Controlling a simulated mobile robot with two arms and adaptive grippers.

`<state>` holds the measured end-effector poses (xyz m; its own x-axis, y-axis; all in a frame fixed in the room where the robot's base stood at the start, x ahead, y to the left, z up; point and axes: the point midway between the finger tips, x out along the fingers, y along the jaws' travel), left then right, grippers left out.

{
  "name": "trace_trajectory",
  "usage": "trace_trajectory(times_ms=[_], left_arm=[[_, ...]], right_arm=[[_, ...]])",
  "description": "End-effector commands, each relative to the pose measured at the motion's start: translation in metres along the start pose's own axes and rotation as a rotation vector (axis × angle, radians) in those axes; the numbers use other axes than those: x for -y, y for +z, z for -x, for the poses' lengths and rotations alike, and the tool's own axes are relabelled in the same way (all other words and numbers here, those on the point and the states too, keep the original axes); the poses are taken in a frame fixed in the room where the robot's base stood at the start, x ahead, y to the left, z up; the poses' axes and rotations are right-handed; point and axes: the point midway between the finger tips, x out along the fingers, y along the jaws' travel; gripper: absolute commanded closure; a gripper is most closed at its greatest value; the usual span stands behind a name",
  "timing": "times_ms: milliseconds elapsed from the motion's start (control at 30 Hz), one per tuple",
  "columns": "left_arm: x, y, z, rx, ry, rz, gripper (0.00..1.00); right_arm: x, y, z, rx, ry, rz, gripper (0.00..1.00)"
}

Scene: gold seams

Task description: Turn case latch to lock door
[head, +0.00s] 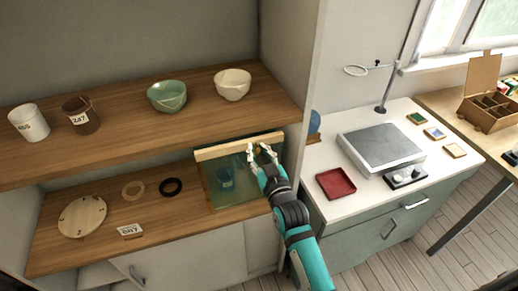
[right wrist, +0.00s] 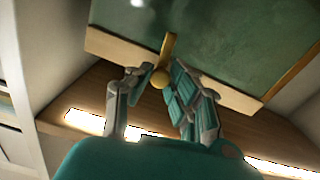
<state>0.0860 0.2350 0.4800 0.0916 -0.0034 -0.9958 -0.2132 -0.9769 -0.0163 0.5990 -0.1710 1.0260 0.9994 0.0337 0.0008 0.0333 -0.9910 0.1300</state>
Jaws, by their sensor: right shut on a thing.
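The display case's green-tinted glass door (head: 232,190) has a pale wooden top rail (head: 225,150) and stands on the lower shelf at right. My right gripper (head: 260,153) is at the right part of the top rail. In the right wrist view the brass latch (right wrist: 167,50), a bar with a round knob, lies across the rail, its bar reaching over the glass. My right gripper (right wrist: 163,82) is shut on the latch's knob, one finger on each side. My left gripper is out of view.
The upper shelf (head: 130,130) above holds cups and bowls. A round wooden disc (head: 82,216), two rings and a label card (head: 130,231) lie left of the case. A cabinet side wall (head: 300,110) stands close right of my arm. A white worktop (head: 385,205) lies beyond.

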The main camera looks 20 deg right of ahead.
Motion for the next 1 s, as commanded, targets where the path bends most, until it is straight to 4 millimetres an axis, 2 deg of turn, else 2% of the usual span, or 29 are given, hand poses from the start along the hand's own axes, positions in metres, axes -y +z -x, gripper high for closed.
trace_trajectory(times_ms=[333, 867, 900, 1000], left_arm=[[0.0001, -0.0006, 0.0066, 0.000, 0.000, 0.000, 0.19], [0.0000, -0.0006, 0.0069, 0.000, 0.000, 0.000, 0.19], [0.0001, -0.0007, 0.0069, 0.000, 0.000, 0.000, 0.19], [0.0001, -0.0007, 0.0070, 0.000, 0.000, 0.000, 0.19]], right_arm=[[0.0011, 0.0024, 0.0006, 0.006, -0.002, -0.129, 1.00], [0.0014, 0.0030, 0.0006, 0.007, -0.002, -0.148, 1.00], [0.0014, 0.0030, 0.0006, 0.007, -0.002, -0.148, 0.77], [0.0012, 0.0025, 0.0005, 0.006, -0.002, -0.147, 0.64]])
